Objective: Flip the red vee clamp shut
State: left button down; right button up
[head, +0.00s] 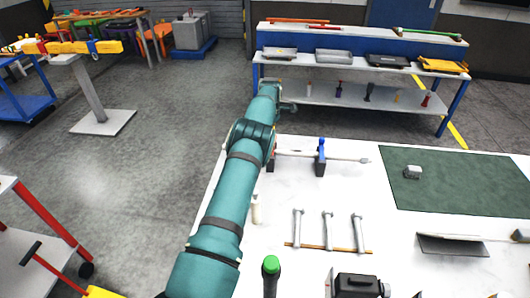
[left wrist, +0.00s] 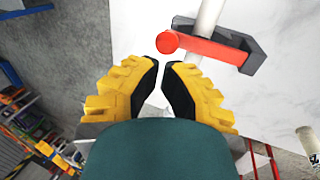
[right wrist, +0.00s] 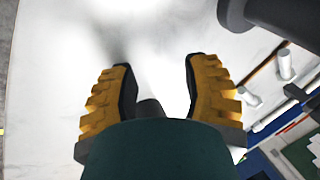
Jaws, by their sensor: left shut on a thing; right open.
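The red vee clamp (left wrist: 215,50) shows in the left wrist view. Its bar crosses in front of the pale shaft (left wrist: 208,18) from the black vee block (left wrist: 262,45), and its round end points towards my left gripper (left wrist: 160,66). In the head view my left arm hides most of the red clamp (head: 271,150). The shaft (head: 345,158) also rests in a second block with a blue clamp (head: 321,150). My right gripper (right wrist: 158,75) is open and empty over the white table.
Several bolts (head: 328,229) lie on a wooden strip on the white table (head: 300,185). A green-topped black upright object (head: 271,268) and a black box (head: 357,285) stand at the near edge. A green mat (head: 455,185) with a small metal block (head: 412,172) lies right.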

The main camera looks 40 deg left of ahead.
pick_arm(q)
jog(key=shift+r, duration=0.15)
jog(key=v, duration=1.1)
jog(key=shift+r, duration=0.35)
jog(key=shift+s+d, duration=0.1)
jog(key=shift+s, duration=0.05)
